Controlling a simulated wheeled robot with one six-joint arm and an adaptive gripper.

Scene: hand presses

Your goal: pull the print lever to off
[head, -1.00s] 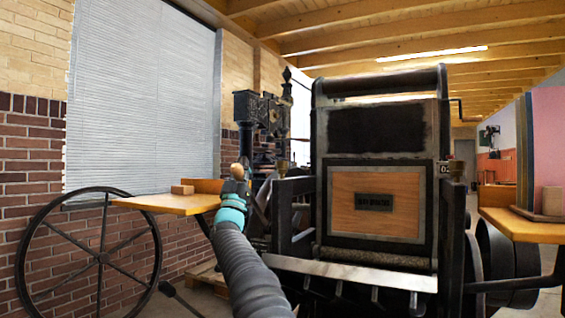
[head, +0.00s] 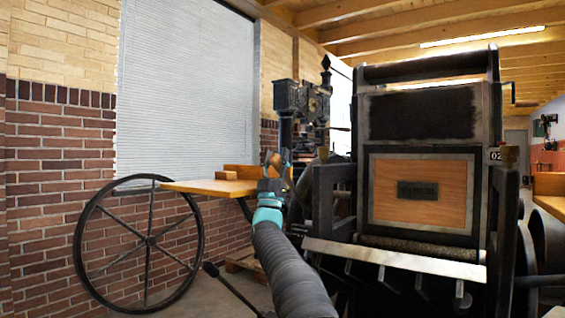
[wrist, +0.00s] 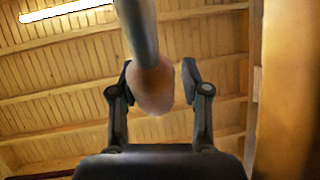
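The print lever shows in the wrist view as a dark rod with a rounded wooden knob (wrist: 153,90). The knob lies between the two fingers of my gripper (wrist: 158,82), close to the left finger and with a narrow gap at the right one. The fingers stand apart and do not look clamped on it. In the head view my gripper (head: 271,172) is left of the press (head: 365,165), with a small brown part, seemingly the knob, at its tip. The lower part of the lever is hidden behind my gripper and arm.
A spoked wheel (head: 150,242) stands by the brick wall at the left. A wooden side table (head: 205,187) with wooden blocks is behind my gripper. Another ornate black press (head: 288,97) stands further back. A wooden board (head: 552,203) is at the right edge.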

